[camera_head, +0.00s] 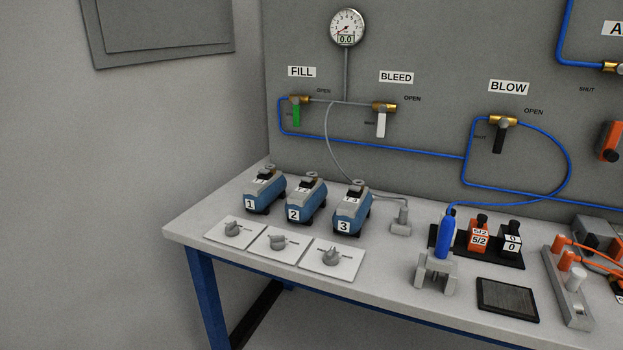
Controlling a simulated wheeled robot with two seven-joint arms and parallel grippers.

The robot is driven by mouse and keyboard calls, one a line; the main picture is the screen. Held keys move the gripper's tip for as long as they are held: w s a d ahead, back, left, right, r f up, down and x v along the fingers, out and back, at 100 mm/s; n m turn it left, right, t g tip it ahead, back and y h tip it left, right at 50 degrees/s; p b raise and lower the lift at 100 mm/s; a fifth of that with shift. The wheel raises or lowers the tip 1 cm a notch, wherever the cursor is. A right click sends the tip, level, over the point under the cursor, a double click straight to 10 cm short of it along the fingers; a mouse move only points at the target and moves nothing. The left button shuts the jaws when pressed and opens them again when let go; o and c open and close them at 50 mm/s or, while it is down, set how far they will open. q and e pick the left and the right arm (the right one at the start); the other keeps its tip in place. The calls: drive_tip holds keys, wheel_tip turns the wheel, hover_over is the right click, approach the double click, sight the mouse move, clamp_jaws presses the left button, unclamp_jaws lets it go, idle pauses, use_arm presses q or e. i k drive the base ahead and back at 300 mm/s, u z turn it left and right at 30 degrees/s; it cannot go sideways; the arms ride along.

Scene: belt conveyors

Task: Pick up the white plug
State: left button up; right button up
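A white plug-like piece (576,279) stands upright on a grey strip (577,312) at the right end of the bench. It is beside two orange plugs (566,261) that sit further back on the same strip, with orange cords running off to the right. The white piece is small, and I cannot tell whether a cord leaves it. Neither of my grippers shows in the head view.
The bench (193,224) stands against a grey panel with valves and blue tubing. Numbered blue units (300,208), knob plates (281,244), a blue cylinder in a stand (444,238) and a dark pad (507,298) occupy it. Bare bench lies left of the pad.

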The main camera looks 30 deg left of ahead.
sight(578, 275)
drive_tip(key=u, duration=1.8)
drive_tip(key=i, duration=0.9)
drive_tip(key=z, duration=2.7)
